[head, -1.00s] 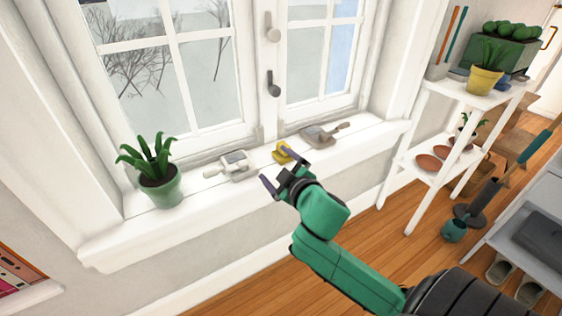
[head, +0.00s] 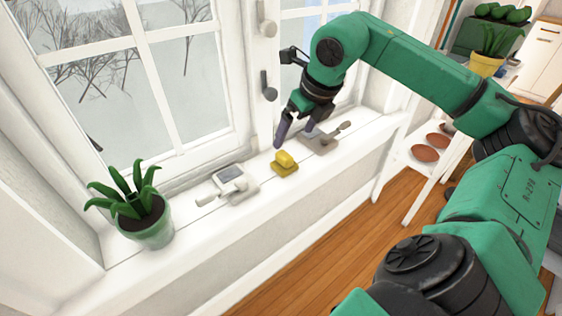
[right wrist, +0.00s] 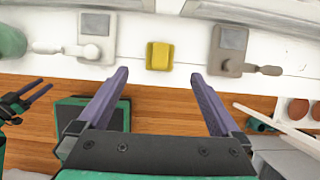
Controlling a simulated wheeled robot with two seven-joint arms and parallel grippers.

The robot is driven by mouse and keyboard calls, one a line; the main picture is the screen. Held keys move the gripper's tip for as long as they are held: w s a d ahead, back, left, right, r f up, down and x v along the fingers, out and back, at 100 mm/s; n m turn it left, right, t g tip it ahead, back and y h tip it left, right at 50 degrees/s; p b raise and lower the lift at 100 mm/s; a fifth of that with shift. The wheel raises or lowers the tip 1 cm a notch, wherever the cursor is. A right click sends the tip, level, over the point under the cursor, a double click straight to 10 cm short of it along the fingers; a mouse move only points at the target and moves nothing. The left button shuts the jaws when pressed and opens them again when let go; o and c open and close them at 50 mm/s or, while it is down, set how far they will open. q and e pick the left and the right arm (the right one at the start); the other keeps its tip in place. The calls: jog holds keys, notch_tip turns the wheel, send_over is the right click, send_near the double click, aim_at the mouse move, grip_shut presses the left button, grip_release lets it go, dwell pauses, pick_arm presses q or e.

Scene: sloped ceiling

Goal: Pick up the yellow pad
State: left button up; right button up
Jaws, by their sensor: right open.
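The yellow pad (head: 284,167) sits on the white windowsill (head: 220,226), between a grey-white device on its left and a grey device on its right. It is a small block with a raised top. My right gripper (head: 293,137) is open and empty, pointing down above and just behind the pad in the head view. In the right wrist view the pad (right wrist: 159,57) shows between and beyond the two spread fingers (right wrist: 160,74), not touching them. My left gripper (right wrist: 32,92) shows at the left edge of the right wrist view, its two fingers apart; it is out of the head view.
The white device (head: 232,184) and the grey device (head: 323,138) with a handle flank the pad closely. A potted plant (head: 143,222) stands at the sill's left. The window handle (head: 268,86) juts out near my right arm. A white shelf stands at the right.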

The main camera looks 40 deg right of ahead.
aim_at(286, 156)
jog(key=b+x, duration=0.2)
jog(key=x, duration=0.9)
jog(key=shift+f, duration=0.4)
pick_arm(q)
jog(key=d+t, duration=0.1)
jog(key=d+f+t+h, duration=0.1)
jog(key=d, duration=0.2)
jog(key=shift+w+d+f+t+h, duration=0.1)
jog(key=shift+w+f+t+h, duration=0.2)
jog(key=shift+w+f+t, duration=0.1)
pick_arm(e)
jog(key=shift+s, duration=0.1)
